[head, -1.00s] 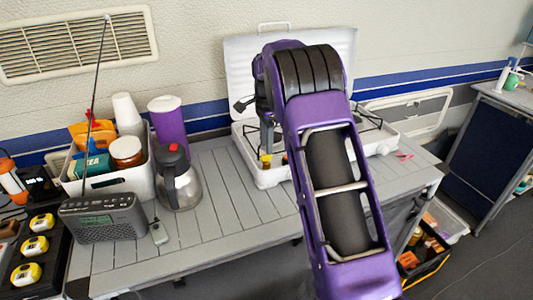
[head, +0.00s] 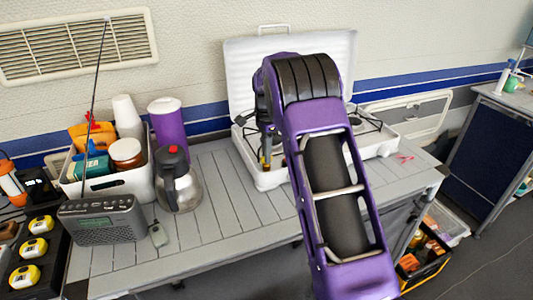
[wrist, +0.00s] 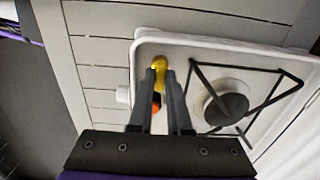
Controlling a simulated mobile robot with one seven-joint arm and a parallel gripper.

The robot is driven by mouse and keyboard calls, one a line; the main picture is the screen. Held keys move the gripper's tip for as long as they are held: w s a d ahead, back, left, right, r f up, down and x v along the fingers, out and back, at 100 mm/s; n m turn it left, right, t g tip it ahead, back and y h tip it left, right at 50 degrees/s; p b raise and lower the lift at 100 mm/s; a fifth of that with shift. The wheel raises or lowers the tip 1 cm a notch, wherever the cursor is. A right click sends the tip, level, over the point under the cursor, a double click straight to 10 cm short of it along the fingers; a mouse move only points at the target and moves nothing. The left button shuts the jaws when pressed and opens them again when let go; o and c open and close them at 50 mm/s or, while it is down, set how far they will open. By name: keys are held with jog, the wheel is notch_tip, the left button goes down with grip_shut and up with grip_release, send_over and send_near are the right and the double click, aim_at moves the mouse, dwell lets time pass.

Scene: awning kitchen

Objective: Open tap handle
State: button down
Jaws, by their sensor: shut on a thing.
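A small yellow tap handle (wrist: 158,62) with an orange-red part below it (wrist: 156,101) sits at the near left edge of the white camping stove (wrist: 150,45) in the wrist view. My gripper (wrist: 160,70) is shut on the yellow handle, with one dark finger on each side of it. The fingers hide part of the handle. In the head view the stove (head: 262,181) stands on the grey slatted table, and a bit of yellow (head: 265,162) shows low beside my wrist. My arm covers much of the stove there.
A burner (wrist: 226,108) with a raised black pot support is right of my fingers. A white knob (wrist: 122,95) is at their left. The stove's white lid (head: 240,75) stands upright behind.

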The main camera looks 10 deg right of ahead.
jog(key=shift+r+n, duration=0.1)
jog(key=shift+n, duration=0.2)
jog(key=n+p, duration=0.1)
jog(key=n, duration=0.1)
jog(key=shift+n+p, duration=0.35)
jog(key=shift+n, duration=0.05)
jog(key=n+p, duration=0.1)
jog(key=n, duration=0.4)
jog(key=n+p, duration=0.1)
jog(key=n, duration=0.3)
jog(key=shift+n, duration=0.4)
jog(key=n, duration=0.4)
jog(key=shift+n, duration=0.4)
jog(key=c, duration=0.9)
grip_release()
jog(key=shift+o, duration=0.2)
